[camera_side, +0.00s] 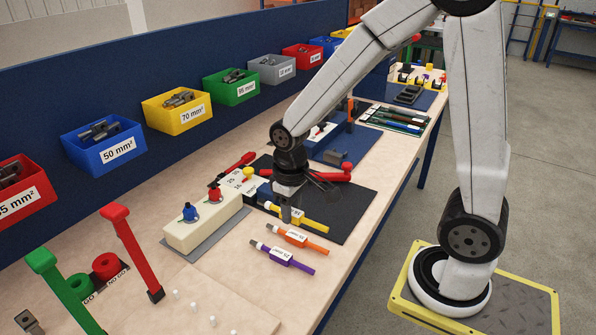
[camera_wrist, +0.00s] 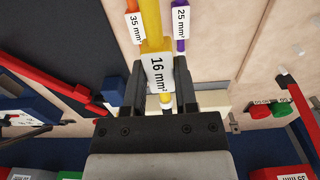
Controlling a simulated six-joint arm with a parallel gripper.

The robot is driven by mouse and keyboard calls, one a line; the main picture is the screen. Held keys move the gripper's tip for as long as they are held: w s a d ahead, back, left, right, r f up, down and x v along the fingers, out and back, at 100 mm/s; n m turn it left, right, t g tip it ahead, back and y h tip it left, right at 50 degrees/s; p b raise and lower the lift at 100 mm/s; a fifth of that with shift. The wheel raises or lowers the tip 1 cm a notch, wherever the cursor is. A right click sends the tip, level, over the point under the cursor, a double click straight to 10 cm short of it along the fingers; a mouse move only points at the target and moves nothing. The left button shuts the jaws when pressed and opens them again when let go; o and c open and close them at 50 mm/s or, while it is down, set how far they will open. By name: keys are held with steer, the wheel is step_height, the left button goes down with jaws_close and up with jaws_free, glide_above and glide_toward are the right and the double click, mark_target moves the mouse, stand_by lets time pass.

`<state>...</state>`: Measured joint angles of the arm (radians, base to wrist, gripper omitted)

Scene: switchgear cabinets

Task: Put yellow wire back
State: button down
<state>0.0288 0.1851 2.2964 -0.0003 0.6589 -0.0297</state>
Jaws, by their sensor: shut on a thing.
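The yellow wire (camera_side: 313,224), with a white label, is between the jaws of my gripper (camera_side: 290,212), low over the edge of the dark mat. In the wrist view the yellow wire (camera_wrist: 152,22) runs up from my gripper (camera_wrist: 158,88), and its label reads 16 mm². The jaws are shut on its labelled part, with a pale tip showing below the label. I cannot tell whether the wire touches the surface beneath.
An orange wire (camera_side: 302,241) marked 35 mm² and a purple wire (camera_side: 282,258) marked 25 mm² lie nearby on the wooden bench. A cream block (camera_side: 205,225) with blue and red knobs stands left. A red-handled tool (camera_side: 325,176) lies behind. Labelled bins line the back.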

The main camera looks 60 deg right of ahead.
steer(key=w+a+f, duration=0.1)
steer(key=a+f, duration=0.1)
steer(key=a, duration=0.7)
steer(key=shift+a+f, duration=0.25)
steer(key=shift+f, duration=0.1)
glide_above(264, 280)
steer(key=shift+f, duration=2.15)
steer(key=shift+f, duration=1.75)
steer(key=shift+f, duration=0.1)
steer(key=shift+c, duration=2)
jaws_free()
